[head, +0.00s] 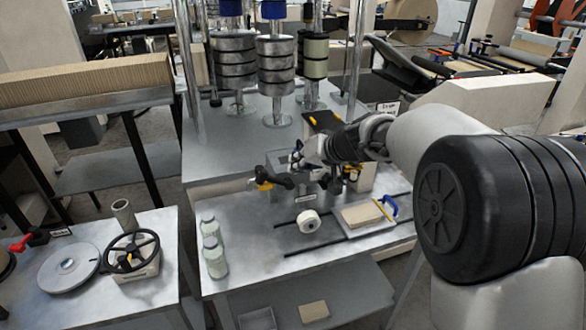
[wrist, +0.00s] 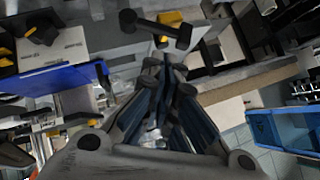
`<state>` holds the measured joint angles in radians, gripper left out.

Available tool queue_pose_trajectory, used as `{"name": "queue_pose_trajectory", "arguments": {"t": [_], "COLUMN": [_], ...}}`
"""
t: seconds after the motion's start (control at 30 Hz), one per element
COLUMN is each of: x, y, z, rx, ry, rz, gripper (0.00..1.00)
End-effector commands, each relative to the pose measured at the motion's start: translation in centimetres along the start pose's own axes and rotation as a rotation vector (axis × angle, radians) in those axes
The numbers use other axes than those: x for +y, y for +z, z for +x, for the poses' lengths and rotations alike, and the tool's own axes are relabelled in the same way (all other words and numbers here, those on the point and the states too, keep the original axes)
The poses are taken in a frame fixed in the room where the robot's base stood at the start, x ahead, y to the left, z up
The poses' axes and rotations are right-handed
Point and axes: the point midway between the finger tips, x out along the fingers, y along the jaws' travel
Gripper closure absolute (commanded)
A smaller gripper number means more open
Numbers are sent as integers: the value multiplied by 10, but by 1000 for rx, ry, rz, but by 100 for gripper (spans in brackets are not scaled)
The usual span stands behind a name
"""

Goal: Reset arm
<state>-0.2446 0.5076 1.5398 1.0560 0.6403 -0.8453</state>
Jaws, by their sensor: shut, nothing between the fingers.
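My arm reaches in from the right of the head view. My gripper (head: 297,159) is at its far end, above the back part of the grey workbench (head: 262,225). In the wrist view my gripper (wrist: 163,62) points up the picture, its fingers drawn together with nothing between them. In the head view the gripper is small and partly lost against the dark clamp parts behind and below it. I cannot tell its exact height above the bench.
Metal weight stacks (head: 277,68) rise behind. A side table at left holds a grey disc (head: 70,267) and a black handwheel (head: 132,252).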

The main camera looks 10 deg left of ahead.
Motion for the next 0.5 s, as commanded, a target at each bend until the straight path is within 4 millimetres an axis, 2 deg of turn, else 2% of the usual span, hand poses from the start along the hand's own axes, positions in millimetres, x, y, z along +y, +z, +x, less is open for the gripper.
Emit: {"name": "queue_pose_trajectory", "arguments": {"t": [0.5], "x": [-2], "y": [-3], "z": [-10], "rx": [-1], "ry": [3], "rz": [-2], "gripper": [100]}}
